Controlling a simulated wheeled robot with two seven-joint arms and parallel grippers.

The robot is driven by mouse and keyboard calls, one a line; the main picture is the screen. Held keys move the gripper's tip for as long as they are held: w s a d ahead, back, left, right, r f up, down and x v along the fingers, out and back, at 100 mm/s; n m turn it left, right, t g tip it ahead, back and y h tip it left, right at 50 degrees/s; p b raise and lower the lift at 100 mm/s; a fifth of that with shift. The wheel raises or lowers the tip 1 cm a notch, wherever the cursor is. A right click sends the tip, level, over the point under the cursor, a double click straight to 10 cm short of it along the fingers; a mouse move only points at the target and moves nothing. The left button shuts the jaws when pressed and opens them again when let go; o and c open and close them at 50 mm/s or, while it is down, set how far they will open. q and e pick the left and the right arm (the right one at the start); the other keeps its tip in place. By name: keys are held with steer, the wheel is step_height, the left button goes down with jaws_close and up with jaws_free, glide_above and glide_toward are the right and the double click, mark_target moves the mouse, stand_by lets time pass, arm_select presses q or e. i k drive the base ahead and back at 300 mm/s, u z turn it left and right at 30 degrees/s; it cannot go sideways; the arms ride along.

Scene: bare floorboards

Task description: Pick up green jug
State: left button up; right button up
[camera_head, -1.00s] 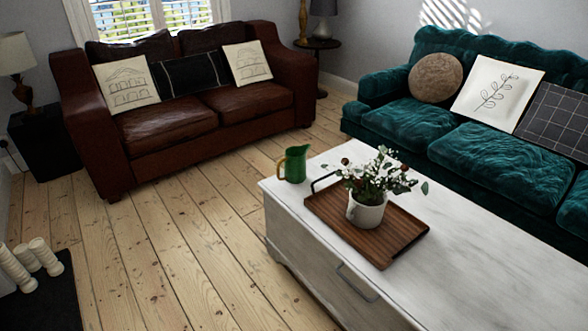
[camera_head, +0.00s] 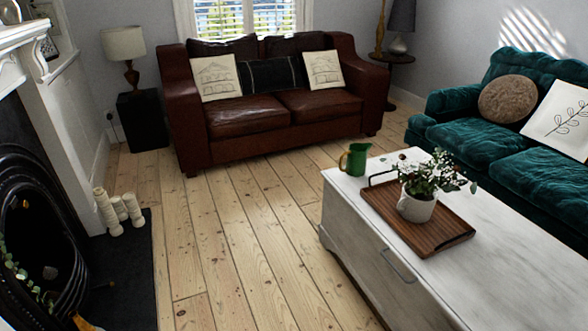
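Neither of my grippers shows in the head view.
A wooden tray (camera_head: 443,237) with a potted flower plant (camera_head: 418,207) sits beside the jug. A brown leather sofa (camera_head: 245,119) stands behind, and a teal sofa (camera_head: 480,146) is at right. A fireplace (camera_head: 45,235) with candles (camera_head: 119,210) is at left. The floorboards (camera_head: 235,240) between are clear.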

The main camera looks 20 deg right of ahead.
mark_target(358, 153)
steer(key=u, duration=0.2)
steer(key=i, duration=1.45)
steer(key=z, duration=0.9)
steer(key=i, duration=1.2)
steer(key=z, duration=1.65)
steer(key=i, duration=0.35)
steer(key=z, duration=0.25)
